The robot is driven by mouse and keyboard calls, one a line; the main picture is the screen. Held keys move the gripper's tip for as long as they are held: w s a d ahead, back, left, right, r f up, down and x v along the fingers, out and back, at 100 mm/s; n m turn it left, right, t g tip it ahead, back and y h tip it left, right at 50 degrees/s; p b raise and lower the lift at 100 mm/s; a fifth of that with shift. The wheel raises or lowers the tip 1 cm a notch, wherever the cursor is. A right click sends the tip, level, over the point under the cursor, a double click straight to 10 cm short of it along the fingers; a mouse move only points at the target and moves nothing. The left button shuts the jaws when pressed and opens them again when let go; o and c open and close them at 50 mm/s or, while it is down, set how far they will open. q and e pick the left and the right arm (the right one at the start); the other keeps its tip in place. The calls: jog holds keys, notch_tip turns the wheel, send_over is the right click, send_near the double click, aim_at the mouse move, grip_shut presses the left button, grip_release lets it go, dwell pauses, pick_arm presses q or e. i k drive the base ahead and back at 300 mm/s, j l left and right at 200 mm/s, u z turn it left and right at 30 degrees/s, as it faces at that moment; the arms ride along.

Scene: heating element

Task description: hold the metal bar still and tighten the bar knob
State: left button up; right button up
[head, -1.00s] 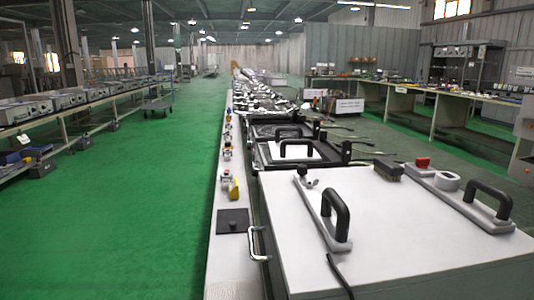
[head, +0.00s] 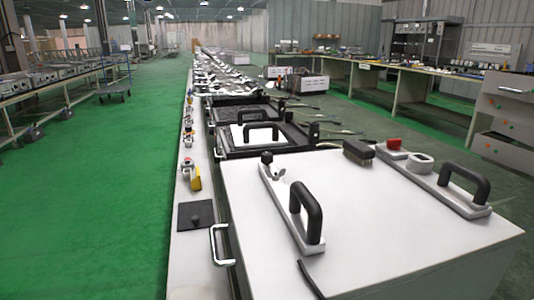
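In the head view, a pale metal bar (head: 282,205) lies along the left side of the large white box top. A black arched handle (head: 307,212) stands on its near end. At the bar's far end there is a small dark knob (head: 267,158), with a small wing-shaped metal piece (head: 280,173) just nearer. A second pale bar (head: 440,190) with a black handle (head: 467,183) lies at the right of the top. Neither of my grippers is in view.
The white box top (head: 370,225) is mostly clear in the middle. A metal side handle (head: 222,245) sticks out at left. Green floor (head: 90,200) is open at left.

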aim_at(266, 158)
jog(key=j+z, duration=0.2)
jog(key=j, duration=0.2)
jog(key=k+j+z, duration=0.2)
jog(key=j, duration=0.15)
jog(key=j+z, duration=0.15)
jog(key=j, duration=0.25)
jog(key=k+j+z, duration=0.2)
jog(key=j, duration=0.15)
jog(key=j+z, duration=0.3)
jog(key=j, duration=0.25)
jog(key=j+z, duration=0.3)
jog(key=j, duration=0.3)
jog(key=i+j+z, duration=0.2)
jog(key=j, duration=0.15)
jog(key=j+z, duration=0.2)
jog(key=j, duration=0.15)
jog(key=i+j+z, duration=0.2)
jog(key=j, duration=0.2)
jog(key=i+j+z, duration=0.1)
jog(key=j+z, duration=0.15)
jog(key=j, duration=0.15)
jog(key=j+z, duration=0.3)
jog(key=i+j, duration=0.05)
jog(key=j, duration=0.05)
